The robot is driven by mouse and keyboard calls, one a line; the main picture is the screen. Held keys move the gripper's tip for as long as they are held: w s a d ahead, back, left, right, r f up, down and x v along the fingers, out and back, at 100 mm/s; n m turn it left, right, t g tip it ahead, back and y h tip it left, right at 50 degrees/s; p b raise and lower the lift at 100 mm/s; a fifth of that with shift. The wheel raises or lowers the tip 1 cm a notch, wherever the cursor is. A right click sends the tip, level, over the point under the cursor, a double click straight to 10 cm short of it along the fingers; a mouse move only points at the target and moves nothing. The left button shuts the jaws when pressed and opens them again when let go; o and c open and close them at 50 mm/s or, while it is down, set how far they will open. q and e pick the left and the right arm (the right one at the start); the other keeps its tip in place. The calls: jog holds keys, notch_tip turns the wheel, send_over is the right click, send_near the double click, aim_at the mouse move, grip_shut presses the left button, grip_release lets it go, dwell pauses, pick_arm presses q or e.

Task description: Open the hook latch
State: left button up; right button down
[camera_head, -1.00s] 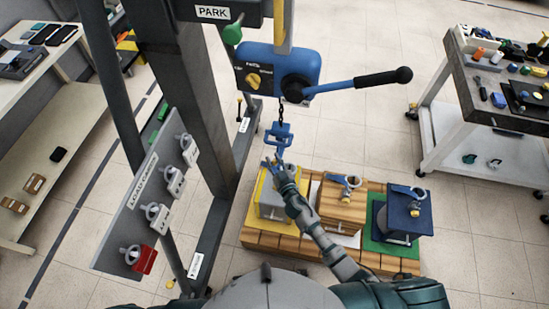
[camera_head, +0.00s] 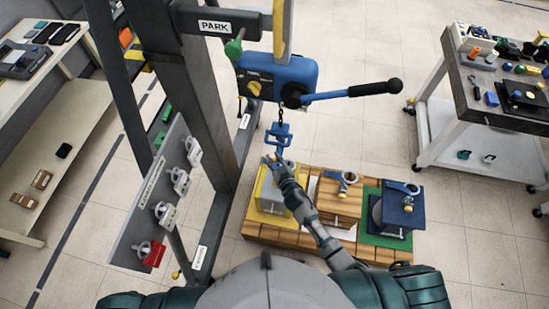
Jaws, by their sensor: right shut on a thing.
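The blue hook (camera_head: 279,135) hangs on a short dark chain under the blue hoist (camera_head: 275,76). My right gripper (camera_head: 272,160) is at the lower end of the hook, above the yellow-edged box (camera_head: 267,206). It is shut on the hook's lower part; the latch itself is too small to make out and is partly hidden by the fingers. My left gripper is not in view.
A wooden pallet (camera_head: 290,235) also carries a wooden box (camera_head: 336,206) and a dark blue box (camera_head: 400,212). A black-knobbed lever (camera_head: 355,90) sticks out right of the hoist. A steel post and a board (camera_head: 150,205) with shackles stand left. A cart (camera_head: 480,130) stands right.

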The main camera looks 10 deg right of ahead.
jog(key=shift+s+a+r, duration=0.1)
jog(key=shift+a+r, duration=0.05)
jog(key=shift+a, duration=0.2)
dwell(0.6)
jog(key=c, duration=0.9)
grip_release()
jog(key=shift+c, duration=0.2)
jog(key=v, duration=1.2)
jog(key=shift+s, duration=0.15)
